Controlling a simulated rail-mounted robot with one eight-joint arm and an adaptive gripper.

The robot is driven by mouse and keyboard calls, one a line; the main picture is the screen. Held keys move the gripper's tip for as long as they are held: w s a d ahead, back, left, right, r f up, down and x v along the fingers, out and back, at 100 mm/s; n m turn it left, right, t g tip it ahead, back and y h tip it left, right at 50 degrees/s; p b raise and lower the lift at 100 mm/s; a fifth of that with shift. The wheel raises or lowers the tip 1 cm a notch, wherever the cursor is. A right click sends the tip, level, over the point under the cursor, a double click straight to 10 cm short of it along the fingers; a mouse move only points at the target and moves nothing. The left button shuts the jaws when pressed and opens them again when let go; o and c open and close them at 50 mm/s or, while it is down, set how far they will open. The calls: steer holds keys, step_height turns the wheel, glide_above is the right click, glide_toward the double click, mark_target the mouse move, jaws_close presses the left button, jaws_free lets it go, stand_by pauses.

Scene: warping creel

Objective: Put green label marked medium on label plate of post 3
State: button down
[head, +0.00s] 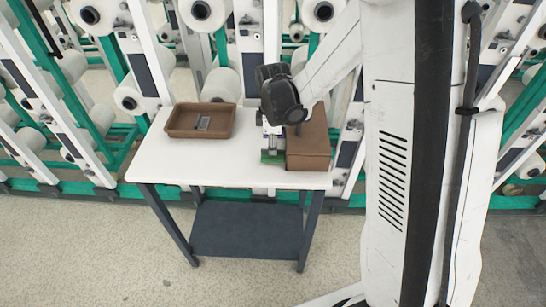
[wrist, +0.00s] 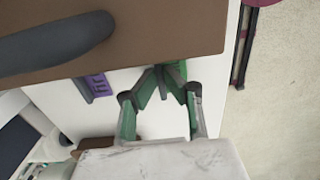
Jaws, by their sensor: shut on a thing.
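My gripper (wrist: 162,76) points down at the white table beside a brown box, with its fingertips closed together. It is shut on a green label (wrist: 180,68), of which only a small edge shows past the fingertips in the wrist view. In the head view a green patch (head: 272,157) shows below my gripper (head: 270,146), at the box's left side. The label's marking cannot be read. White posts with dark plates (head: 145,75) stand behind the table. I cannot tell which is post 3.
The brown box (head: 309,153) stands on the table's right end; its side fills the top of the wrist view (wrist: 150,35). A purple label (wrist: 97,86) lies beside it. A brown tray (head: 180,132) holds a grey piece (head: 203,123). The white tabletop (head: 190,169) is clear at the front.

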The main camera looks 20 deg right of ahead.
steer(key=shift+r, duration=0.85)
steer(key=shift+p, duration=0.3)
steer(key=shift+r+p, duration=1)
steer(key=shift+r, duration=1.05)
